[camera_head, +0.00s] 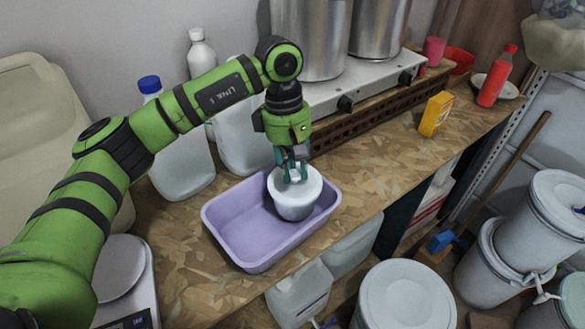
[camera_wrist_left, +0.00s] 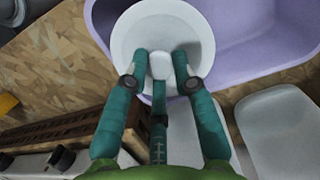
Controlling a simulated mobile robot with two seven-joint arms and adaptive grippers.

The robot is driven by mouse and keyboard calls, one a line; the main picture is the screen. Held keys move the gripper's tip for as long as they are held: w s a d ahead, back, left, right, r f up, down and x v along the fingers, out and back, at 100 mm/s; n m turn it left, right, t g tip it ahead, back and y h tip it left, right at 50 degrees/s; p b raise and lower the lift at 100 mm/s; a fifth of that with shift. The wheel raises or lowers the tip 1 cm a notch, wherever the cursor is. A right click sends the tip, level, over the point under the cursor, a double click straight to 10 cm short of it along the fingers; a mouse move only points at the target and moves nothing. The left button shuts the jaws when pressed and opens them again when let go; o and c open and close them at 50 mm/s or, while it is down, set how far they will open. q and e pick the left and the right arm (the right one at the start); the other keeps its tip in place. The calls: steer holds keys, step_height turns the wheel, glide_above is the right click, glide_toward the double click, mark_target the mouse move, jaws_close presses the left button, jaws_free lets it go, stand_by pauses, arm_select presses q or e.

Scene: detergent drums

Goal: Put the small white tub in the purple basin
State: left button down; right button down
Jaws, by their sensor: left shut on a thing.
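The small white tub (camera_head: 295,200) is upright, over or inside the right part of the purple basin (camera_head: 228,243) in the head view. I cannot tell whether it touches the basin's floor. My left gripper (camera_head: 292,172) comes down from above and is shut on the knob of the tub's lid. In the left wrist view, the fingers (camera_wrist_left: 160,75) close around the knob of the white tub (camera_wrist_left: 190,27), with the purple basin (camera_wrist_left: 262,38) beyond it. My right gripper is not in view.
White jugs (camera_head: 183,165) stand behind the basin. A stove (camera_head: 345,90) with steel pots (camera_head: 310,38) is at the back. A scale (camera_head: 120,268) is at the left. A yellow box (camera_head: 436,113) and a red bottle (camera_head: 497,78) stand at the right. The counter's middle right is clear.

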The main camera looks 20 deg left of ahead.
arm_select(q)
steer(key=shift+f, duration=0.9)
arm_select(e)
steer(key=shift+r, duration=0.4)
arm_select(q)
steer(key=shift+f, duration=0.1)
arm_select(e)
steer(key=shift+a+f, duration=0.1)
arm_select(q)
steer(key=shift+f, duration=0.15)
steer(key=c, duration=1)
jaws_free()
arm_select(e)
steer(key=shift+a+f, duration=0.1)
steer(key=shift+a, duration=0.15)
